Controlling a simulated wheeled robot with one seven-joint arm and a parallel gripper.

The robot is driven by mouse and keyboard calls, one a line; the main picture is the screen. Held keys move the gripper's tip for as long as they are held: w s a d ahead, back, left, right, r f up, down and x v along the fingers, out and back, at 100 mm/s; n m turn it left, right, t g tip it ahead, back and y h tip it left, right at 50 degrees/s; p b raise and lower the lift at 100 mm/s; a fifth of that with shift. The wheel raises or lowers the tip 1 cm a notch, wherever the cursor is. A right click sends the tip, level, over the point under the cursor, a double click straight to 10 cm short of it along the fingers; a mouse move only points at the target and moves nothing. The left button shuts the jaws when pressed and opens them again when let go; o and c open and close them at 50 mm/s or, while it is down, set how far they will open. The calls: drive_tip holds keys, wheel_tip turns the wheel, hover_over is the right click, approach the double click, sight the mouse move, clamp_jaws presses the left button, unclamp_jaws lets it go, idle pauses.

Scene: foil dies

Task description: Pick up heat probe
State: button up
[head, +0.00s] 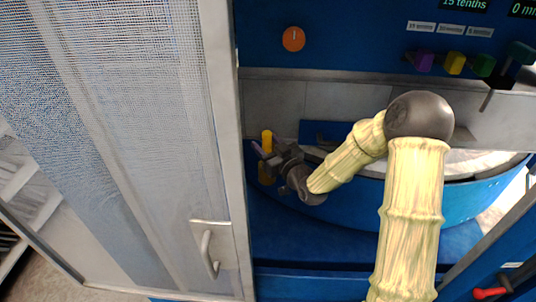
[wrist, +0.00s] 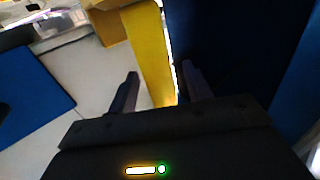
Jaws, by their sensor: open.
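A yellow upright piece, which looks like the heat probe (head: 267,139), stands at the left inside the blue machine in the head view. In the wrist view the yellow probe (wrist: 148,50) runs up between my fingers, with a wider yellow part at its upper left. My gripper (head: 264,155) is at the probe, its dark fingers crossing in front of the yellow. In the wrist view my gripper (wrist: 159,72) is open, one finger on each side of the probe. Whether a finger touches it I cannot tell. The probe's lower end is partly hidden.
A mesh door (head: 140,110) with a handle (head: 208,250) stands close to the left of my gripper. A blue curved tub (head: 350,195) lies behind and below my arm. A blue panel with an orange button (head: 293,39) and coloured knobs (head: 454,63) is above.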

clamp_jaws()
drive_tip(key=shift+r, duration=0.1)
idle(0.3)
wheel_tip(320, 180, up, 10)
drive_tip(key=b, duration=0.2)
drive_tip(key=shift+b, duration=0.35)
idle(0.5)
